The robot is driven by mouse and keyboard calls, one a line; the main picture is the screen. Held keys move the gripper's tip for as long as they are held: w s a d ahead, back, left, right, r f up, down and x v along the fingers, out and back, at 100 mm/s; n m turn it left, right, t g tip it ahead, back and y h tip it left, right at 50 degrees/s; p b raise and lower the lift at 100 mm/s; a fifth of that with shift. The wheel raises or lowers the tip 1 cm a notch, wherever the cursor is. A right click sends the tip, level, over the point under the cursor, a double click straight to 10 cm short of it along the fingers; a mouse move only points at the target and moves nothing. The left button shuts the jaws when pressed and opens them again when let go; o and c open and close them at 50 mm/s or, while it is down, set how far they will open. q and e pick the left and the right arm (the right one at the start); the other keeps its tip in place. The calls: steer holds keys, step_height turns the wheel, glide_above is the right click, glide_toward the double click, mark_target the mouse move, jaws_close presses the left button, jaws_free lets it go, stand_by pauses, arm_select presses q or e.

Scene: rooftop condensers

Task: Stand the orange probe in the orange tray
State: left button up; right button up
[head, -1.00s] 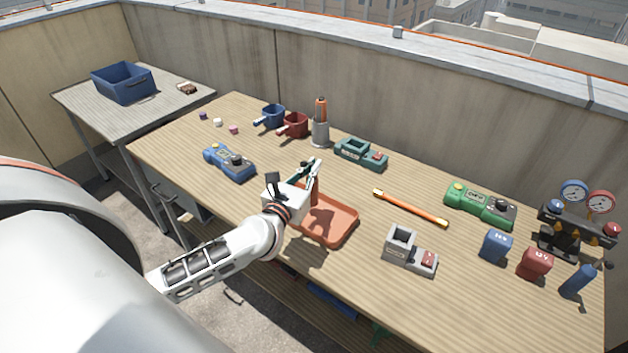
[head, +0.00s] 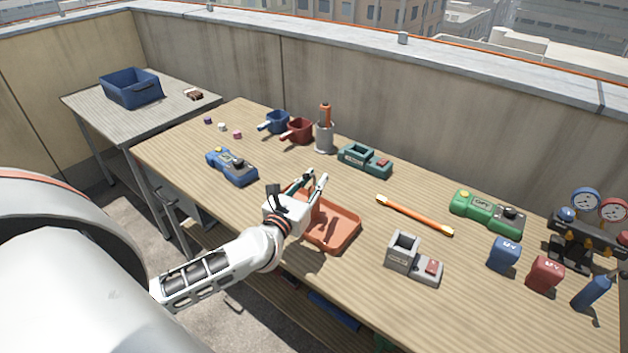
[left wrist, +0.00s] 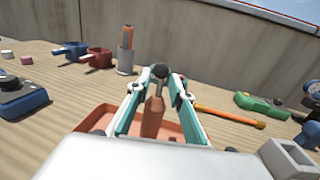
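The orange tray (head: 343,236) lies on the wooden bench, in front of and below my left gripper. My left gripper (head: 310,181) is over its left part, with the fingers spread apart. In the left wrist view, an orange probe (left wrist: 153,118) stands roughly upright between the open fingers (left wrist: 162,78), within the tray's outline. A dark round end shows above it. Its foot is hidden, so I cannot tell how it meets the tray floor. The tray rim also shows in the left wrist view (left wrist: 95,118). My right gripper is not in view.
A grey holder (head: 324,138) with an orange-handled item stands behind, beside red (head: 298,131) and blue (head: 274,121) cups. An orange rod (head: 414,214) and a grey block device (head: 404,254) lie to the right. A blue meter (head: 232,167) is at left.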

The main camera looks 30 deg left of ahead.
arm_select(q)
steer(key=shift+r, duration=0.1)
steer(key=shift+s+r, duration=0.1)
steer(key=shift+s, duration=0.05)
steer(key=s+d+b, duration=0.1)
steer(key=s, duration=1)
steer(key=shift+s+d, duration=0.15)
steer(key=shift+s, duration=0.15)
